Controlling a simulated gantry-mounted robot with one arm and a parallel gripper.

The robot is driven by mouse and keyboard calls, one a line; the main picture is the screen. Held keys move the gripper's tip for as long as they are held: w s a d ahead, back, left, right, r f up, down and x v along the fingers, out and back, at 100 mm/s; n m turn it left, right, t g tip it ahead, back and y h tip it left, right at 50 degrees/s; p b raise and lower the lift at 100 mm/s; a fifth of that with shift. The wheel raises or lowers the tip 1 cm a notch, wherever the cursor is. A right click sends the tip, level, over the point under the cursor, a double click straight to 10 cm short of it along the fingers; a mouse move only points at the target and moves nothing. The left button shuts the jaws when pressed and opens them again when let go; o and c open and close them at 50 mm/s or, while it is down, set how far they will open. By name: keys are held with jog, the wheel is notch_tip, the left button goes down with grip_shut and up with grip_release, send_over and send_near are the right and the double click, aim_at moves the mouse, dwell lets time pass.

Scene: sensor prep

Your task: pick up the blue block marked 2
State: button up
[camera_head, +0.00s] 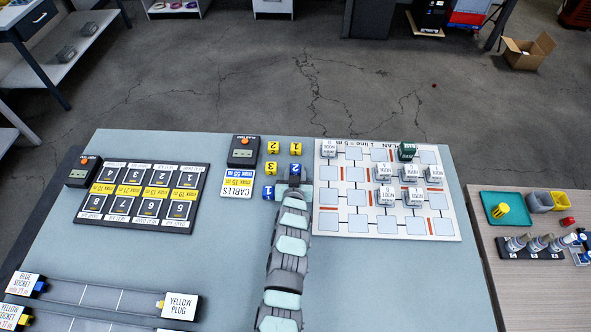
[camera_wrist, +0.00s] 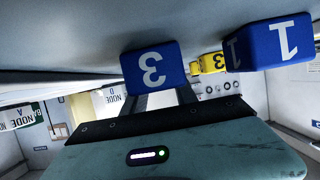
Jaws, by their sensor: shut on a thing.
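The blue block marked 2 (camera_head: 295,168) sits on the table just beyond the tip of my gripper (camera_head: 294,181) in the head view. In the wrist view my gripper (camera_wrist: 161,97) is shut on a blue block (camera_wrist: 154,68) whose facing side reads 3. In the head view my gripper hides that held block. The blue block marked 1 (camera_head: 268,193) is to the left of my gripper; in the wrist view it shows large at the right (camera_wrist: 275,43). I do not see the block marked 2 in the wrist view.
Yellow blocks marked 1 (camera_head: 296,148), 2 (camera_head: 271,147) and 3 (camera_head: 271,168) stand close by. To the right lies a white plan board (camera_head: 440,215) with several node blocks. A cables card (camera_head: 238,183) and a black panel (camera_head: 120,200) lie to the left.

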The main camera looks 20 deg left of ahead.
grip_shut()
jog(key=shift+r, duration=0.15)
